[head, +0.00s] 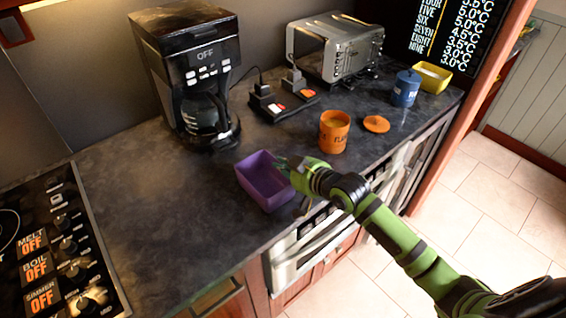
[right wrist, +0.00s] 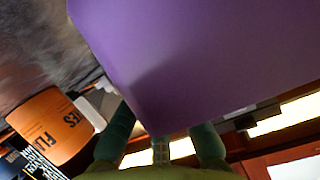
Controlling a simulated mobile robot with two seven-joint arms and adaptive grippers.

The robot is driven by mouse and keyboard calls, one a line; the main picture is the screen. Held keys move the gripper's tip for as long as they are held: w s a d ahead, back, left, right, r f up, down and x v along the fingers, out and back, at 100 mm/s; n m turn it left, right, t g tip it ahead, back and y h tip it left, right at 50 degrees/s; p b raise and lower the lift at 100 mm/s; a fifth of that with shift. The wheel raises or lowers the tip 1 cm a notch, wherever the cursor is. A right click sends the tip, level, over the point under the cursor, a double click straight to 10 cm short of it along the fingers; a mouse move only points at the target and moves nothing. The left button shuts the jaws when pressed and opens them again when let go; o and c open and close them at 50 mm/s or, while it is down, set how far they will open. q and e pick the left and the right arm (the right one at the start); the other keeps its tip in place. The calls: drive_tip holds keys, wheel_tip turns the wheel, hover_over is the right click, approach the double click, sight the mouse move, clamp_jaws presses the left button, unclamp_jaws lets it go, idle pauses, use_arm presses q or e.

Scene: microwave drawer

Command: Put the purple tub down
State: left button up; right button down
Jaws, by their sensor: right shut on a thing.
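The purple tub (head: 262,183) is an open rectangular box at the front edge of the dark counter, in the middle of the head view. My right gripper (head: 285,166) is shut on its right-hand wall. The tub looks upright and at or just above the counter; I cannot tell whether it touches. In the right wrist view the tub (right wrist: 200,60) fills the upper right, with the green fingers (right wrist: 165,140) at its lower edge. My left gripper is not in view.
An orange canister (head: 334,132) and its lid (head: 376,124) stand right of the tub. A coffee maker (head: 190,75) is behind, a stove (head: 55,245) at left. A blue jar (head: 405,88), yellow tub (head: 432,77) and toaster (head: 337,48) are further right. Counter left of the tub is clear.

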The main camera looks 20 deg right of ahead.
drive_tip(key=shift+f, duration=0.2)
drive_tip(key=c, duration=1.4)
unclamp_jaws()
drive_tip(key=shift+r, duration=0.1)
drive_tip(key=shift+b+v, duration=0.9)
drive_tip(key=shift+v, duration=5.1)
